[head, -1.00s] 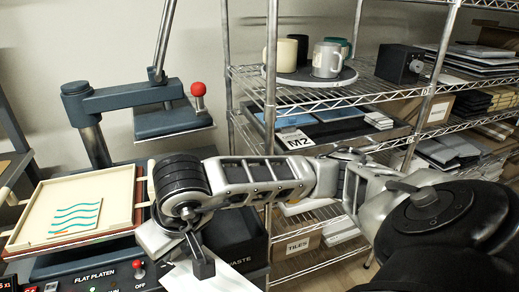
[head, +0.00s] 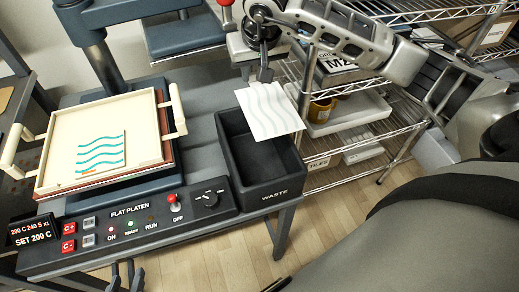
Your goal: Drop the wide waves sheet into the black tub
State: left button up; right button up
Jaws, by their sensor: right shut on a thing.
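A pale sheet with faint wave lines (head: 268,112) hangs from my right gripper (head: 265,76), which is shut on its upper edge. The sheet is tilted above the open black tub (head: 240,178), marked WASTE, and covers part of its opening. A second sheet with teal waves (head: 100,153) lies flat in the cream frame (head: 62,128) on the press at left. My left gripper (head: 126,276) shows at the bottom edge, its dark fingers apart and empty.
The press control panel (head: 140,222) runs along the front, left of the tub. A wire shelf (head: 372,146) with a yellow mug and white tray stands behind right. Wooden floor (head: 330,228) is clear to the right of the tub.

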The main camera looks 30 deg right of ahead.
aim_at(255, 84)
notch_tip(255, 84, down, 5)
jog(key=b, duration=0.2)
jog(key=shift+b, duration=0.4)
jog(key=o, duration=1)
jog(key=v, duration=1.6)
jog(key=shift+s+f, duration=0.1)
